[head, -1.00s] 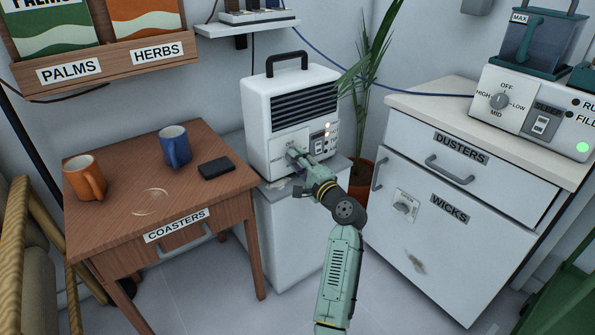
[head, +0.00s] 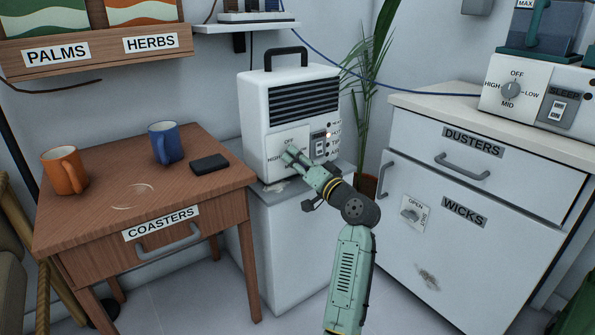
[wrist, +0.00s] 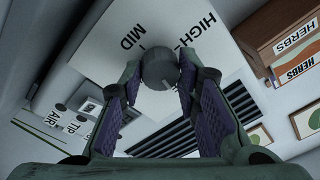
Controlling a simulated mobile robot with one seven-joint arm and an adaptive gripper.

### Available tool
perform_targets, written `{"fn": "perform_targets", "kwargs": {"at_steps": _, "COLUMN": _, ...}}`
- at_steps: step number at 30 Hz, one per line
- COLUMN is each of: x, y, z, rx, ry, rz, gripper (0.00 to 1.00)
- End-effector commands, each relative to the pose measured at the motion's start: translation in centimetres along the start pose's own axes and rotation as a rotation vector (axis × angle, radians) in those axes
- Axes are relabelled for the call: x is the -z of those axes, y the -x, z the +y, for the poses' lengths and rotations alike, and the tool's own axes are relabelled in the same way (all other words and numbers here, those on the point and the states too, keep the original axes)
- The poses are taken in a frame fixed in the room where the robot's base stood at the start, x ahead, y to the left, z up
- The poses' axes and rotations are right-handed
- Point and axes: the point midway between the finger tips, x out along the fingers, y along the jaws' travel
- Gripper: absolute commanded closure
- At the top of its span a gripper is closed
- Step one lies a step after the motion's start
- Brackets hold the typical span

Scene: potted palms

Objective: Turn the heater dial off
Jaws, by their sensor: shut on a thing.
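The heater (head: 262,115) is a white box with a black handle and dark slats, on a low grey-white cabinet. Its round grey dial (wrist: 160,68) shows in the wrist view between my fingers, with HIGH at upper right and MID at upper left. In the head view my gripper (head: 290,156) reaches the lower left of the heater's front and hides the dial; the OFF label shows just above. My gripper also shows in the wrist view (wrist: 158,90), its padded fingers shut on the dial. I cannot read the dial's setting clearly.
A brown table (head: 98,198) at left holds an orange mug (head: 62,176), a blue mug (head: 164,146) and a dark flat object (head: 209,164). A palm (head: 372,95) stands behind the heater. A white drawer cabinet (head: 440,200) with another dialled appliance (head: 535,92) is at right.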

Motion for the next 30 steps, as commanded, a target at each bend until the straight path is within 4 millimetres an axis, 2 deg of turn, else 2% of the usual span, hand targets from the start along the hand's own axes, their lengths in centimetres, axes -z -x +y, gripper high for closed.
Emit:
{"fn": "perform_targets", "kwargs": {"at_steps": 12, "x": -0.08, "y": 0.00, "z": 0.13, "rx": 0.013, "ry": 0.168, "rz": -0.010, "gripper": 0.98}}
{"fn": "perform_targets", "kwargs": {"at_steps": 27, "x": 0.03, "y": -0.02, "z": 0.04, "rx": 0.014, "ry": 0.187, "rz": -0.010, "gripper": 0.98}}
{"fn": "perform_targets", "kwargs": {"at_steps": 28, "x": 0.03, "y": -0.02, "z": 0.04, "rx": 0.014, "ry": 0.187, "rz": -0.010, "gripper": 0.70}}
{"fn": "perform_targets", "kwargs": {"at_steps": 30, "x": 0.03, "y": -0.02, "z": 0.04, "rx": 0.014, "ry": 0.187, "rz": -0.010, "gripper": 0.65}}
